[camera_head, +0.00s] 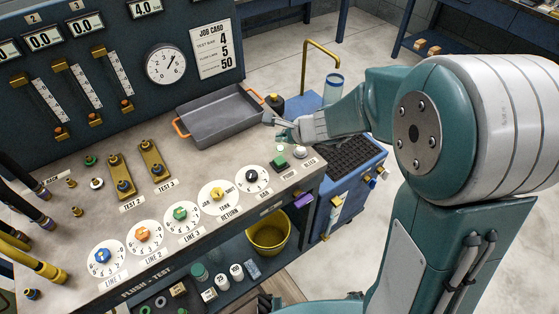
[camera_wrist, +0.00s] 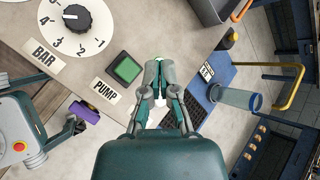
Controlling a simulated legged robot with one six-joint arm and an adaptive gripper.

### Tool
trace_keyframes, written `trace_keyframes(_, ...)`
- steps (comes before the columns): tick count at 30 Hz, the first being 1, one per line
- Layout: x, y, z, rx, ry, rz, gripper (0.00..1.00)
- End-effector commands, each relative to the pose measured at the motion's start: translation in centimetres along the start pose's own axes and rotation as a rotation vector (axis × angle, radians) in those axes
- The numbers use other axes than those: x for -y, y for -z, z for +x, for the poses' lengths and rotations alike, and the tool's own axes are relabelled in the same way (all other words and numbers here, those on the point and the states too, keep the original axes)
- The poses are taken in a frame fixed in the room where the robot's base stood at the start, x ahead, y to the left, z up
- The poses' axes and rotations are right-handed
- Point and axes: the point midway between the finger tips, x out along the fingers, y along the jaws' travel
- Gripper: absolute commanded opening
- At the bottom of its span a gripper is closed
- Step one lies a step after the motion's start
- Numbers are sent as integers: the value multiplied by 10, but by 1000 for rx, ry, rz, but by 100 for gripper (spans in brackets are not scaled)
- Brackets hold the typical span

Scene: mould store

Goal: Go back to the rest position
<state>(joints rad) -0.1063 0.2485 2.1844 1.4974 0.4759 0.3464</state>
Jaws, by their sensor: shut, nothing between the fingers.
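My gripper (camera_head: 283,128) is shut and empty. In the head view it is above the right end of the bench, near the front right corner of the grey tray. In the wrist view its closed fingertips (camera_wrist: 158,64) point up the picture, just right of the green PUMP button (camera_wrist: 125,68). The same green button shows in the head view (camera_head: 279,162), below my gripper. My arm reaches in from the right. No contact between gripper and bench can be made out.
The grey tray (camera_head: 186,136) with orange handles lies on the bench. Dials for several lines, including the BAR dial (camera_head: 252,180), run along the front. A blue cart with a black grating (camera_head: 352,156), clear cylinder (camera_head: 333,88) and brass pipe (camera_head: 322,45) stands at right. A yellow bucket (camera_head: 266,250) is below.

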Motion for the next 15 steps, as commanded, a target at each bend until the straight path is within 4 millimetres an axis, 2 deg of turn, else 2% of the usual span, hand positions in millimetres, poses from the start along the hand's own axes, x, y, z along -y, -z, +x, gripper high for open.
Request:
trace_keyframes(9, 0, -3, -5, 4, 0, -24, 0)
trace_keyframes(11, 0, -8, -14, 10, -1, -76, 0)
trace_keyframes(15, -5, -27, -57, 27, -19, -313, 0)
